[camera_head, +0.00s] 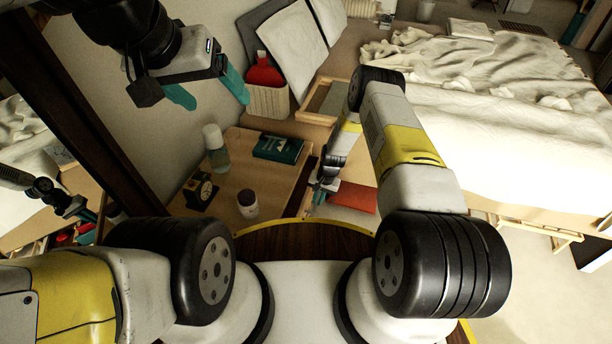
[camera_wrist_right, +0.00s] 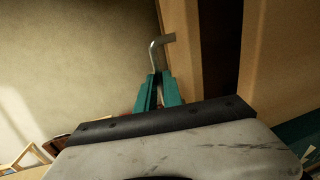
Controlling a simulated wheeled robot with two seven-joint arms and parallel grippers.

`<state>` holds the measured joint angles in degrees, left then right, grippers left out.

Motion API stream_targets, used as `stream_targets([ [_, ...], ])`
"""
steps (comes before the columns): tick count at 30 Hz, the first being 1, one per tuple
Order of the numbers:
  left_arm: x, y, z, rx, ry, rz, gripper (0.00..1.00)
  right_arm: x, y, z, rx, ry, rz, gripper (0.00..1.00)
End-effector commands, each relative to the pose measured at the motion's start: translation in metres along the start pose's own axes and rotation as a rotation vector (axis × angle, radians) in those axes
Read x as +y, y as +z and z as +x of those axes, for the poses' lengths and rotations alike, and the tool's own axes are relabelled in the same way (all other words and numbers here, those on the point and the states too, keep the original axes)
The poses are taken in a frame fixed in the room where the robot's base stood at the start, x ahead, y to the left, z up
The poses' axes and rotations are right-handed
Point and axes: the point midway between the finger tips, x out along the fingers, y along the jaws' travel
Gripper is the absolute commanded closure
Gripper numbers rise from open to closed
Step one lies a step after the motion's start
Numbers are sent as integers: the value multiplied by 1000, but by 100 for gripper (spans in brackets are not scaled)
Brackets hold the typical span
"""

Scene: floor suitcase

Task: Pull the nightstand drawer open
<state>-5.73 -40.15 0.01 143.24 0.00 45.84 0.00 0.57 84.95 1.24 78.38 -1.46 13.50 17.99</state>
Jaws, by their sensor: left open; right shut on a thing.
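The wooden nightstand (camera_head: 228,196) stands at the centre left in the head view, in front of my base. In the right wrist view, my right gripper (camera_wrist_right: 158,90) is shut on the thin metal drawer handle (camera_wrist_right: 153,55). The handle joins the pale wooden drawer front (camera_wrist_right: 182,48). A dark gap shows between this front and the wood of the nightstand beside it; the drawer's inside is not visible. In the head view my right forearm hides part of the drawer side. My left gripper (camera_head: 208,92) is open and empty, raised above and behind the nightstand.
On the nightstand top are a bottle (camera_head: 215,150), a green book (camera_head: 278,148), a small black clock (camera_head: 202,192) and a white cup (camera_head: 247,203). A bed (camera_head: 480,110) fills the right. A mirror (camera_head: 60,110) stands left.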

Motion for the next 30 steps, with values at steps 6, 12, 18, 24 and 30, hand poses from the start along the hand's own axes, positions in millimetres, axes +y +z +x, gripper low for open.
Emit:
stream_targets([
  [6, 0, 0, 0, -1, 0, 0, 22, 58, -8, -12, -2, 0, 7, 100],
  [12, 0, 0, 0, -1, 0, 0, 22, 111, -7, -22, -2, 0, 5, 100],
  [18, 0, 0, 0, -1, 0, 0, 22, 151, -6, -29, -1, 0, 5, 100],
  [24, 0, 0, 0, -1, 0, 0, 22, 176, -7, -34, -1, -1, 1, 100],
  [30, 0, 0, 0, -1, 0, 0, 22, 187, -6, -36, -1, -1, 0, 100],
])
